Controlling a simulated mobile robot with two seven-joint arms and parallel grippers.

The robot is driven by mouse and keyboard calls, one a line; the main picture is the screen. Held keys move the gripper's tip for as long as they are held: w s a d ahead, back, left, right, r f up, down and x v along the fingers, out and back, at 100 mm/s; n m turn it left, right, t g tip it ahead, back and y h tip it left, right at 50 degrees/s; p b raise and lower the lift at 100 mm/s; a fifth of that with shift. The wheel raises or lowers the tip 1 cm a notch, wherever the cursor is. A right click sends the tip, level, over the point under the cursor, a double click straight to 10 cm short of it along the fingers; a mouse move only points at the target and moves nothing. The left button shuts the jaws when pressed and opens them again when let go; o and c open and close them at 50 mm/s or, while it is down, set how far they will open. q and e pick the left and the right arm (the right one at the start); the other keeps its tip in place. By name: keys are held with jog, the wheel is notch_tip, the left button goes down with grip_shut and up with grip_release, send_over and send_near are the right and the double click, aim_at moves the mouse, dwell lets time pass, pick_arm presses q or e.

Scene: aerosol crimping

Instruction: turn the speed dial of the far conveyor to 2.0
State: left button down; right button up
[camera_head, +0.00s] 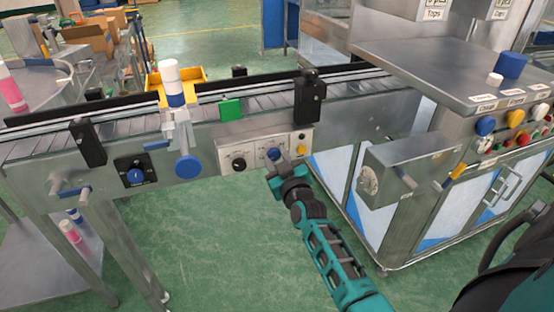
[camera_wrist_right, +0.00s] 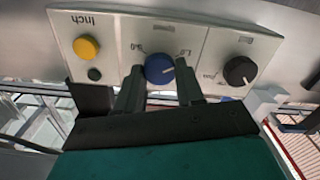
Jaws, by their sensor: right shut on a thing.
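A grey control panel (camera_head: 262,148) on the conveyor's front side carries a blue dial (camera_head: 273,153), a black knob (camera_head: 238,164) and a yellow button (camera_head: 301,149). My right gripper (camera_head: 279,167) is shut on the blue dial, its fingers on either side. In the right wrist view the blue dial (camera_wrist_right: 159,69) sits between the fingertips; its white pointer mark points toward the picture's right. Another blue dial (camera_head: 135,176) on a black plate sits further left on the conveyor side. My left gripper is not in view.
The conveyor (camera_head: 270,98) runs across the view, with a white and blue can (camera_head: 171,80) above its near edge. A blue clamp knob (camera_head: 187,166) and a grey box (camera_head: 410,160) stick out on either side of the panel. Green floor (camera_head: 230,240) lies open below.

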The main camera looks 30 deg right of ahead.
jog(key=shift+c, duration=0.7)
jog(key=shift+m, duration=0.3)
jog(key=shift+r+m+p, duration=0.1)
jog(key=shift+m+p, duration=0.4)
jog(key=shift+m, duration=0.4)
jog(key=m, duration=0.2)
jog(key=shift+m+p, duration=0.3)
jog(key=shift+p, duration=0.05)
jog(key=m, duration=0.3)
jog(key=shift+m, duration=0.3)
jog(key=shift+m+p, duration=0.3)
jog(key=shift+m, duration=1.5)
